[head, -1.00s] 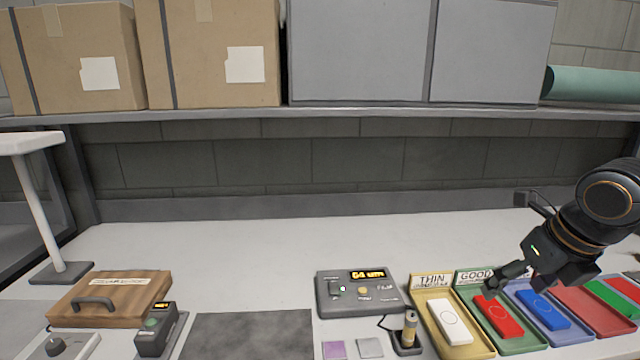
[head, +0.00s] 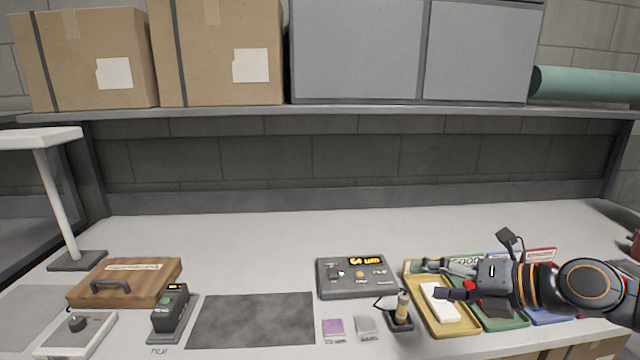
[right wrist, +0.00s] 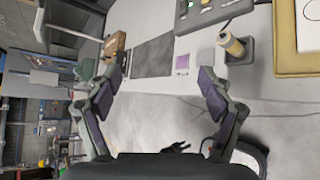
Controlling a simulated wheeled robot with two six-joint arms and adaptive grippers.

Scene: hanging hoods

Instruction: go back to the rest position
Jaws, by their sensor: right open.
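My right gripper (head: 432,280) reaches in from the right in the head view, above the yellow tray (head: 461,331). Its fingers are spread apart and point left. In the right wrist view the two fingers (right wrist: 160,88) are wide apart, with only bench surface and distant things seen between them. A white switch-like piece (head: 437,305) lies in the yellow tray, partly covered by a finger. The green tray (head: 512,323) and blue tray (head: 545,317) are partly hidden behind my gripper and arm. My left gripper is not in view.
A grey gauge box (head: 345,287) and a small cylinder on a stand (head: 403,308) are left of the trays. A dark mat (head: 252,320), a handheld meter (head: 172,308) and a wooden case (head: 128,278) stand farther left. The bench behind is clear. A shelf (head: 330,112) hangs above.

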